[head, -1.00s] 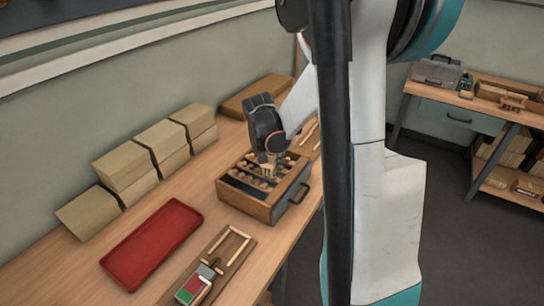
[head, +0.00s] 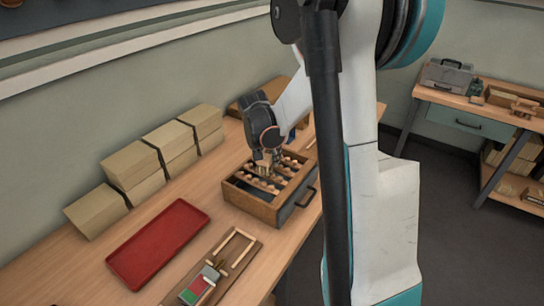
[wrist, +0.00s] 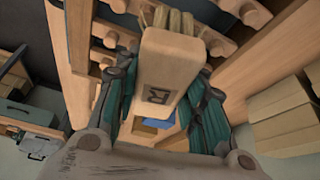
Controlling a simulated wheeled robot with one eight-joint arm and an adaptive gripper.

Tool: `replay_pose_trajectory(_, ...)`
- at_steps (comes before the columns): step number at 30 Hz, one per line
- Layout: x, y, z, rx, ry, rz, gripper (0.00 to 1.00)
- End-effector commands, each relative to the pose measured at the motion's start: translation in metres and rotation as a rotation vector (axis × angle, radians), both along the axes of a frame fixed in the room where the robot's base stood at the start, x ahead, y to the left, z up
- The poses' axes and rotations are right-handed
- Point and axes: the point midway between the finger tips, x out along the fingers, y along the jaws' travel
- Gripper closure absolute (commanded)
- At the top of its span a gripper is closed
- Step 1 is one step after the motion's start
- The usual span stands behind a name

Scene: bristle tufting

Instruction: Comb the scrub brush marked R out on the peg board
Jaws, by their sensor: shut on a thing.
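My gripper (head: 264,155) is shut on the scrub brush (wrist: 170,65), a pale wooden block whose face carries a dark letter R in the wrist view. Its tan bristles (wrist: 174,20) point away from my gripper, toward the wooden pegs. The peg board (head: 249,205) is a wooden box-like frame with rows of rounded pegs and a dark handle on its front. The brush is over its back part in the head view. I cannot tell whether the bristles touch the pegs.
A red tray (head: 160,243) lies left of the peg board. A wooden board (head: 249,254) with a frame and a red and green piece lies in front. Stacked tan boxes (head: 130,165) line the wall. A second bench (head: 470,119) stands at right.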

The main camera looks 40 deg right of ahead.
Motion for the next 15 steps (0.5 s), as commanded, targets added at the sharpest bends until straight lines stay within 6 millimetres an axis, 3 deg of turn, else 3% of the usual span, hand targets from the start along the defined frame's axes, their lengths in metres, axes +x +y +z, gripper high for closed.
replay_pose_trajectory(15,0.031,0.011,-0.003,0.0,0.0,0.001,0.82)
